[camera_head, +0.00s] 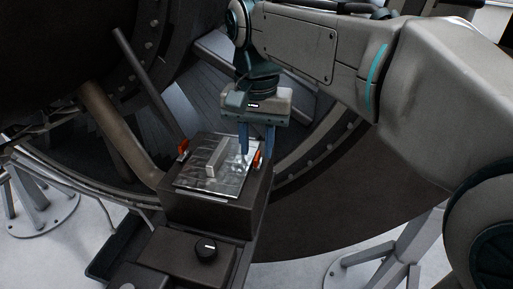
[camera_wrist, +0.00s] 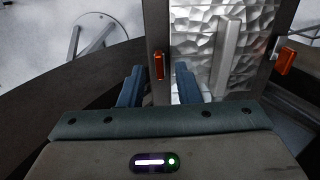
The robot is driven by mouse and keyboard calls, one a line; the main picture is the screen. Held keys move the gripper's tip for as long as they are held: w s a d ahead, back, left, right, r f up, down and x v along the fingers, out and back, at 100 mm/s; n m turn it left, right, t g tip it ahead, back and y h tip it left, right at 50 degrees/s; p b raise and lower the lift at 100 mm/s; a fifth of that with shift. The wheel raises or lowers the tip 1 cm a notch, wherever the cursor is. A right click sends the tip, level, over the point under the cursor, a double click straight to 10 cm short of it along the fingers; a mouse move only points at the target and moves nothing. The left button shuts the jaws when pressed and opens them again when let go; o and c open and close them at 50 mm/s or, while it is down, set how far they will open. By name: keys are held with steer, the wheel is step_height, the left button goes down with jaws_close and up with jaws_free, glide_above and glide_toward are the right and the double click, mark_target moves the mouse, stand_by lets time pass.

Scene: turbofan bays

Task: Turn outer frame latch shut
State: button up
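A metal panel (camera_head: 226,181) with a raised bar handle (camera_head: 214,158) lies on top of a dark box-like frame (camera_head: 215,213). An orange latch (camera_head: 257,159) stands at its right edge, and a second orange latch (camera_head: 183,147) at its left edge. My gripper (camera_head: 257,152) points down at the right latch. In the wrist view my gripper (camera_wrist: 160,68) is open, with one blue finger on each side of that latch (camera_wrist: 158,65). The fingers look apart from it; their exact height over it is unclear. The other latch (camera_wrist: 285,61) sits across the panel.
The large round engine casing (camera_head: 330,215) curves behind and right of the frame. A brown strut (camera_head: 120,135) rises at the left. A dark block with a black knob (camera_head: 206,249) is in front. Grey stands (camera_head: 395,262) rest on the pale floor.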

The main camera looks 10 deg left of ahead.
steer(key=shift+f, duration=0.75)
jaws_close()
